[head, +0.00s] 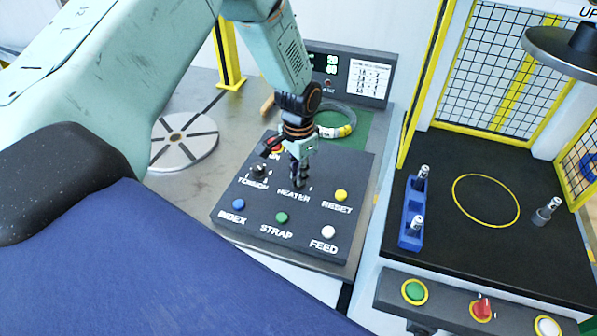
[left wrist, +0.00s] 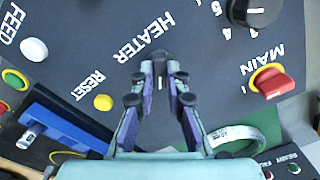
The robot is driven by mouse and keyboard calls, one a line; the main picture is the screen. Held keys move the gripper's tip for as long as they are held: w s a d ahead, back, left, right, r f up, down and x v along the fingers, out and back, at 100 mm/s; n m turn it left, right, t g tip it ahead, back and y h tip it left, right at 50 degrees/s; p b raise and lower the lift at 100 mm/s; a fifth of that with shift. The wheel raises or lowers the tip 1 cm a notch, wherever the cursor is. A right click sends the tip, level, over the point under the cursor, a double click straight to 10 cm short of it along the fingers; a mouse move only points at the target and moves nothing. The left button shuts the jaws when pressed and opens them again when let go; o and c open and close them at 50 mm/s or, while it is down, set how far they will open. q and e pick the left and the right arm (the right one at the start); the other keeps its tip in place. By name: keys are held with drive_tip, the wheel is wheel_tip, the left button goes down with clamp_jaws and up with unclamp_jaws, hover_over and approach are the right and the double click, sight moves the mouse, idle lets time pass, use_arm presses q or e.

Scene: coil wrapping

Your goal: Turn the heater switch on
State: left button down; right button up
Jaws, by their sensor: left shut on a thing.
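The dark control panel (head: 262,222) lies on the grey table, with white labels beside its controls. The HEATER label (left wrist: 146,40) is clear in the left wrist view. My left gripper (head: 299,184) points down at the heater position in the middle of the panel. In the left wrist view its fingers (left wrist: 163,82) close around the small dark heater switch beside that label. The fingers hide most of the switch, so I cannot tell its setting. My right gripper is not in view.
Around it are the red MAIN switch (left wrist: 273,82), black TENSION knob (left wrist: 254,11), yellow RESET button (head: 341,195) and white FEED button (head: 328,231). A coil (head: 336,122) lies behind the panel. A round disc (head: 184,140) is at left; a black fenced station stands at right.

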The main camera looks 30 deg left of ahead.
use_arm(q)
drive_tip(key=m, duration=0.5)
drive_tip(key=shift+m, duration=0.3)
drive_tip(key=m+b, duration=0.1)
drive_tip(key=m, duration=0.4)
drive_tip(key=shift+m, duration=0.3)
drive_tip(key=c, duration=1.3)
unclamp_jaws()
drive_tip(key=shift+c, duration=0.2)
drive_tip(key=shift+r, duration=0.15)
wheel_tip(320, 180, up, 12)
